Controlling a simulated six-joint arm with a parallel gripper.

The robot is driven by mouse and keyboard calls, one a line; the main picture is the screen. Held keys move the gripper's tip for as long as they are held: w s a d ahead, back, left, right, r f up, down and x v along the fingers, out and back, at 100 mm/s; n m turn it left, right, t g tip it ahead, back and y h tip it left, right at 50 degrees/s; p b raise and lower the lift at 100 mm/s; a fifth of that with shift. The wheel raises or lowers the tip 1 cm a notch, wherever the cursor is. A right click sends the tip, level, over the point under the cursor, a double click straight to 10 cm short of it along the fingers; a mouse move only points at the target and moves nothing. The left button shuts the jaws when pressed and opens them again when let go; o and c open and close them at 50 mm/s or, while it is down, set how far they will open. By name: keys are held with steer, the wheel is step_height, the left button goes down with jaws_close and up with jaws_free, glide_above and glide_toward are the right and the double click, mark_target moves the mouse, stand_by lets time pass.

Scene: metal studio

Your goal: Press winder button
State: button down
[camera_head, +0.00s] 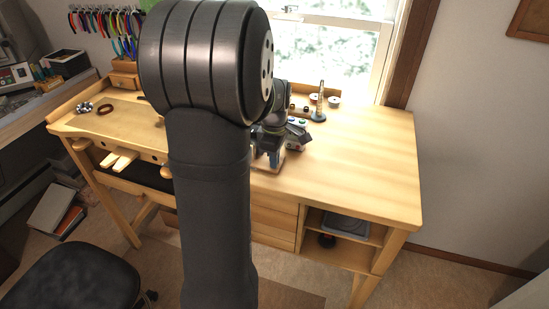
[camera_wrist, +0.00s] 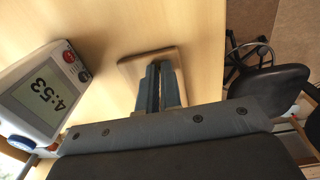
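In the wrist view, my gripper (camera_wrist: 161,68) has its two dark fingers close together, with nothing visible held between them. The fingertips are over a small wooden piece with rounded corners (camera_wrist: 138,68); I cannot tell whether they touch it.
The wooden bench (camera_head: 365,165) is clear on its right side. A small upright stand (camera_head: 320,103) and spools (camera_head: 334,100) are at the back. A brown ring (camera_head: 105,109) lies at the left. A black stool (camera_head: 72,278) stands in front.

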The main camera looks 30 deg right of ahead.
steer(key=shift+s+a+f, duration=0.1)
steer(key=shift+s+f, duration=0.05)
step_height(320, 180, up, 14)
stand_by(0.3)
